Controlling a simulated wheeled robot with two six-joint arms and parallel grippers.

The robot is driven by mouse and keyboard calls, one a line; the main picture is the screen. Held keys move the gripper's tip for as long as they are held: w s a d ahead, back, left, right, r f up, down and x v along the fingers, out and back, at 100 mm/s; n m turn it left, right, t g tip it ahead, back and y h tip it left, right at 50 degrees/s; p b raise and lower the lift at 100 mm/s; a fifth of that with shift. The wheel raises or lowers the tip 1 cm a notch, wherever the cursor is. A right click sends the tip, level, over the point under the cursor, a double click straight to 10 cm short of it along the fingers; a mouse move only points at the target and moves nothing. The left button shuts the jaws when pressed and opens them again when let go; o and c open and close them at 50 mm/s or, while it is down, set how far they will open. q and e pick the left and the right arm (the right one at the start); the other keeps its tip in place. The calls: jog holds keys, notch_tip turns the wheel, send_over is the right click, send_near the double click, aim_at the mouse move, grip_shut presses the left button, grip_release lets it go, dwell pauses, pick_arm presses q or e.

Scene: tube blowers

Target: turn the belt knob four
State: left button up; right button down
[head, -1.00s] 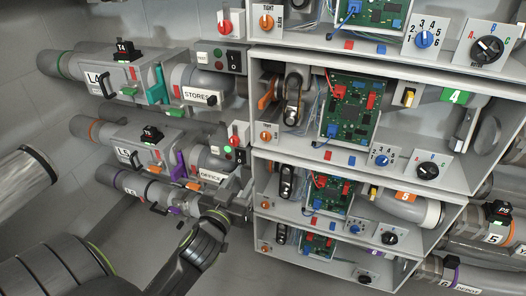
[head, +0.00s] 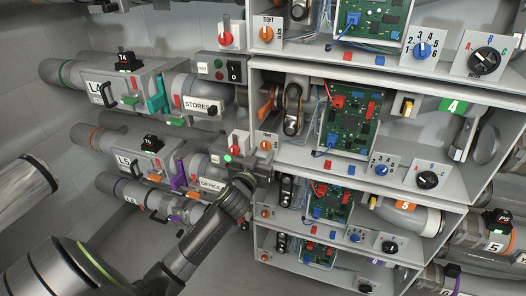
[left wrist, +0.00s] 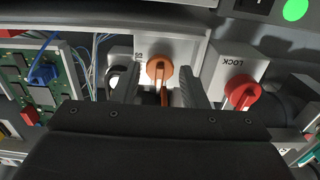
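The orange knob (head: 265,146) sits on a small white plate at the left end of the shelf with the green 4 label (head: 453,106). In the left wrist view the orange knob (left wrist: 159,68) shows large, its pointer bar running down the picture. My left gripper (head: 259,166) is just below this knob in the head view. In the left wrist view my left gripper (left wrist: 160,88) is open, one finger on each side of the knob's lower part. I cannot tell whether either finger touches it. My right gripper is not in view.
A red knob (left wrist: 243,92) on a plate marked LOCK is close beside the fingers. A circuit board (head: 351,120) is right of the orange knob. Stacked shelves and tube housings (head: 110,85) crowd the space. Open floor (head: 120,222) shows at lower left.

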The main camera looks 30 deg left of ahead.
pick_arm(q)
jog(key=shift+x, duration=1)
jog(key=c, duration=0.7)
